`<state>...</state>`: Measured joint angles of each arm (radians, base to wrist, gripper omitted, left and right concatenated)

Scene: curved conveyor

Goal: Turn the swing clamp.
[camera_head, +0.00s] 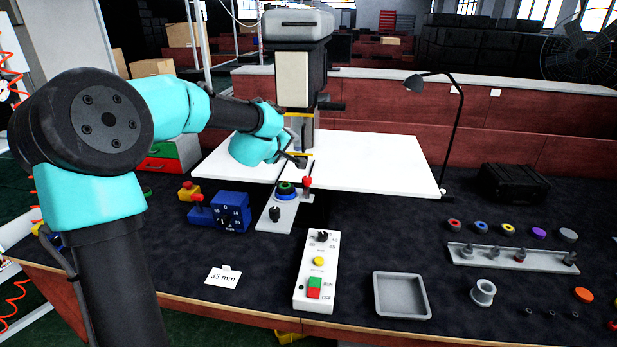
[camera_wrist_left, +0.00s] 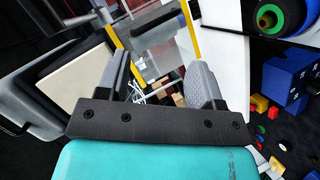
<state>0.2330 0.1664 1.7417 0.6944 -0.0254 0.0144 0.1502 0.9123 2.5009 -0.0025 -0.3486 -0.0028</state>
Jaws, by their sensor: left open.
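A red-tipped upright handle (camera_head: 307,183), which looks like the swing clamp, stands beside a green and blue round part (camera_head: 285,189) on a narrow light base plate (camera_head: 273,217). My left gripper (camera_head: 299,158) is open and empty, above and behind the red tip and apart from it. In the left wrist view its two fingers (camera_wrist_left: 158,65) are spread with nothing between them. The green and blue round part shows there at the top right (camera_wrist_left: 268,18); the red-tipped handle cannot be made out. My right gripper is in neither view.
A white table panel (camera_head: 375,165) and a press-like machine with yellow edges (camera_head: 303,80) stand behind. A blue control box (camera_head: 232,212) is left of the base plate, a white switch box (camera_head: 316,270) in front. A grey tray (camera_head: 401,295) lies right.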

